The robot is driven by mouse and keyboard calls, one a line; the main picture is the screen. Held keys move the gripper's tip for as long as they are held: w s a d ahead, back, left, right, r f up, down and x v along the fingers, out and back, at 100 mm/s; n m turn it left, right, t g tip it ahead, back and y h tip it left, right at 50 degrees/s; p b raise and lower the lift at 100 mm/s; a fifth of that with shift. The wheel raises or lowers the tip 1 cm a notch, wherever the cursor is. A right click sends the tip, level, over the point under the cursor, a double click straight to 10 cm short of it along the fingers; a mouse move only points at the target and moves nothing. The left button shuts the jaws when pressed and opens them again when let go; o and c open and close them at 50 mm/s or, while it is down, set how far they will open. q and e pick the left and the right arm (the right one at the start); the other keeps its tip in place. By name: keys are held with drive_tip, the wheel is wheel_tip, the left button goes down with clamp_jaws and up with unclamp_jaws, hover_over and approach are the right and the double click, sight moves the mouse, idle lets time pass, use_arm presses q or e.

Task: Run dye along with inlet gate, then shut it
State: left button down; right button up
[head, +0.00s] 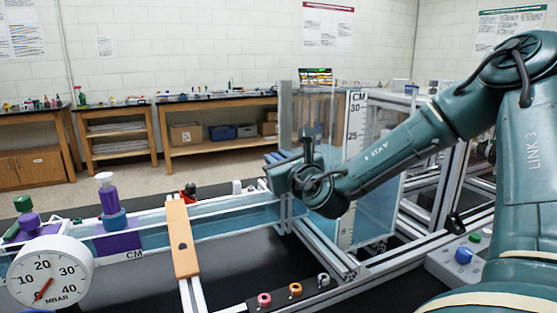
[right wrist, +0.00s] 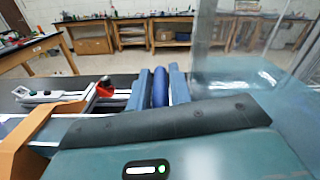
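A clear water channel (head: 215,222) runs along the bench, with purple dye (head: 118,243) in its left part. A purple dye bottle (head: 108,198) stands in a blue collar above it. My right gripper (head: 274,160) is at the channel's right end, beside the clear tank (head: 375,212). In the right wrist view, its two fingers (right wrist: 160,92) stand on either side of a blue rounded handle (right wrist: 160,86) and appear closed on it. This may be the inlet gate's handle; the gate plate is hidden behind my gripper. My left gripper is not in view.
A round gauge (head: 48,272) stands at the front left. An orange-tan bridge (head: 181,240) crosses the channel. Several coloured knobs (head: 295,290) sit along the front. A button box (head: 462,258) is at the right. A metal extrusion frame (head: 330,252) surrounds the tank.

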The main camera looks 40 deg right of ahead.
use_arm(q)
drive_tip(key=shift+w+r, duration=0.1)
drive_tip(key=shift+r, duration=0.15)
use_arm(e)
clamp_jaws()
drive_tip(key=shift+r, duration=1.05)
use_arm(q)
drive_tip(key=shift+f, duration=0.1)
use_arm(e)
drive_tip(key=shift+o, duration=1.9)
unclamp_jaws()
